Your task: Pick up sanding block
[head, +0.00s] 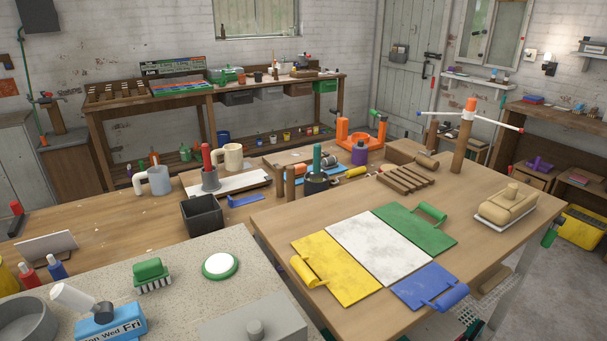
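A tan, rounded block with an upright knob (508,202) lies on a pale flat base near the right edge of the wooden table (350,301). It looks like the sanding block. Nothing covers it and nothing touches it from above. Neither of my grippers shows in the head view.
Yellow (335,272), white (378,247) and green (408,228) panels lie left of the block, with a blue panel (425,288) in front. A slatted wooden rack (406,179) and a post with long arms (464,140) stand behind. Bare tabletop surrounds the block.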

